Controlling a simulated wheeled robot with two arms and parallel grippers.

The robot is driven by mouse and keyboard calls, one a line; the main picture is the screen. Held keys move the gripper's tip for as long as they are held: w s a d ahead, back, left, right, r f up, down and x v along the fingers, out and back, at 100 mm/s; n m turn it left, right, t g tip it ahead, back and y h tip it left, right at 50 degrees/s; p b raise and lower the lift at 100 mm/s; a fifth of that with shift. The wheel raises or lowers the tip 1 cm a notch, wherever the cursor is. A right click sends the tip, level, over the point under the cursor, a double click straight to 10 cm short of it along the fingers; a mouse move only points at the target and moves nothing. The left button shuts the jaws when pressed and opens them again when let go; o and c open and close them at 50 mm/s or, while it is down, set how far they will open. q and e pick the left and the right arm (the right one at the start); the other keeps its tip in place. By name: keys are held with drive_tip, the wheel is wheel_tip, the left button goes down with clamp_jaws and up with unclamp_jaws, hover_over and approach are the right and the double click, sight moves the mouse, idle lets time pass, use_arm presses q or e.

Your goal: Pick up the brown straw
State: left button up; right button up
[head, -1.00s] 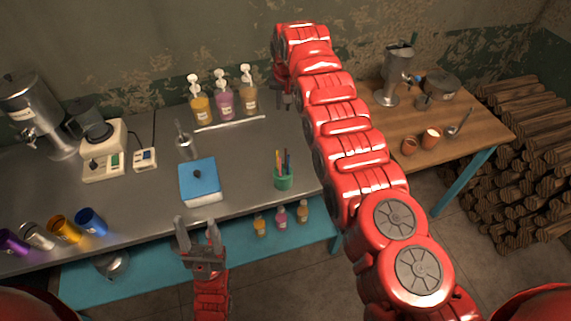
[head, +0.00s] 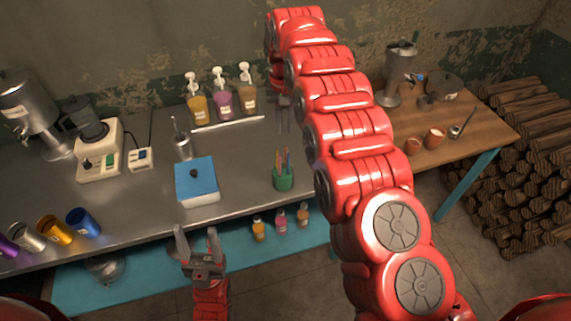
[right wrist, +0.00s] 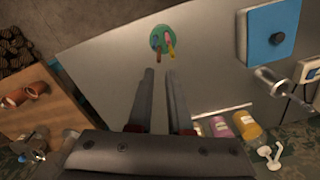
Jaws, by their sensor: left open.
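The green cup (head: 283,181) stands on the metal counter in the head view, with several thin straws upright in it. It also shows at the top of the right wrist view (right wrist: 157,36). There, a brown-orange straw (right wrist: 158,54) leans at the cup's near side, beside pink and yellow ones. My right gripper (head: 284,101) is above the counter behind the cup, fingers open and empty. In the right wrist view its fingertips (right wrist: 159,73) point toward the cup, apart from the straws. My left gripper (head: 197,232) is open and empty in front of the counter edge.
A blue-topped box (head: 197,182) stands left of the cup. Pump bottles (head: 222,101) stand at the back, left of my right gripper. Coloured metal cups (head: 84,222) are at the front left. Small bottles (head: 281,220) sit on the blue lower shelf. Counter around the cup is clear.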

sight(285, 148)
drive_tip(key=f+p, duration=0.1)
drive_tip(key=f, duration=0.1)
drive_tip(key=f+p, duration=0.1)
drive_tip(key=f, duration=0.1)
drive_tip(key=f+p, duration=0.1)
drive_tip(key=f, duration=0.2)
drive_tip(key=shift+w+d+p, duration=0.1)
drive_tip(key=shift+w+p, duration=0.2)
drive_tip(key=shift+w, duration=0.05)
drive_tip(key=shift+f, duration=1.5)
clamp_jaws()
